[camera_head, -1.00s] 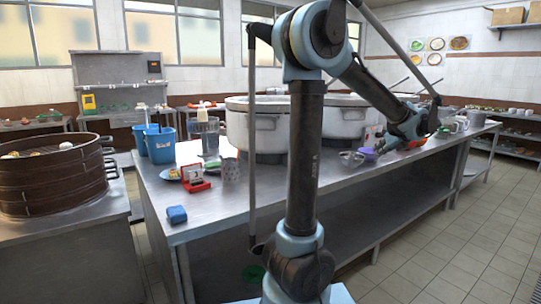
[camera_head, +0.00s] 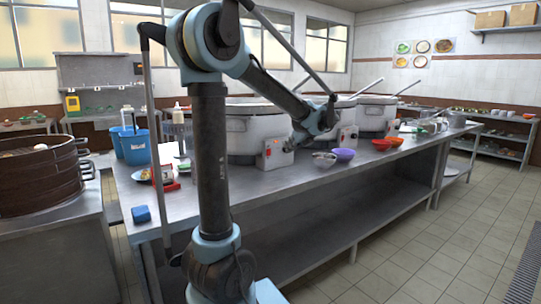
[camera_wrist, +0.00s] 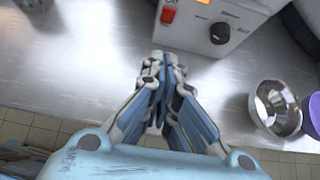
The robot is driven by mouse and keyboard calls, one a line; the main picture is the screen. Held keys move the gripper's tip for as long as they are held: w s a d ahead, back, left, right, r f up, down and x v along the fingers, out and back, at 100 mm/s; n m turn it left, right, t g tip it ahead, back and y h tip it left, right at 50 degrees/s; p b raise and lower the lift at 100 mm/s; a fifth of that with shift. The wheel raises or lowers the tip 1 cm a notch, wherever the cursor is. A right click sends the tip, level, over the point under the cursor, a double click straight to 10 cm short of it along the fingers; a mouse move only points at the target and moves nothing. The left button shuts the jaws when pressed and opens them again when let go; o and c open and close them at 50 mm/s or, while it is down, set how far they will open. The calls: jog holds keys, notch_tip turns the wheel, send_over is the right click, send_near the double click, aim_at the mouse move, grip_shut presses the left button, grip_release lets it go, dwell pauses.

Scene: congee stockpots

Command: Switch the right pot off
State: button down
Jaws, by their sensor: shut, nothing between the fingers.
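Three large grey pots stand in a row on the steel counter. The right pot (camera_head: 377,115) is farthest along it, with a control box (camera_head: 391,127) at its front; its switch is too small to read. The middle pot (camera_head: 341,116) and the left pot (camera_head: 250,125) are nearer. My gripper (camera_wrist: 160,58) is shut and empty over the counter. It is in front of a control box (camera_wrist: 240,18) with a red switch (camera_wrist: 168,15), a black knob (camera_wrist: 219,33) and an orange light. This box appears to be the left pot's, beside the metal bowl.
Ladle handles rise from the pots. A blue bucket (camera_head: 135,147) and bamboo steamer (camera_head: 38,180) are at left. The tiled floor at right is clear.

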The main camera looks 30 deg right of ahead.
send_near(269, 153)
jog(key=shift+s+f+x, duration=0.15)
jog(key=shift+f+x, duration=0.05)
jog(key=shift+x, duration=0.8)
jog(key=shift+s+f+x, duration=0.15)
jog(key=shift+x, duration=0.85)
jog(key=shift+s+f+x, duration=0.1)
jog(key=shift+f+x, duration=0.1)
jog(key=shift+x, duration=0.8)
jog(key=shift+s+a, duration=0.1)
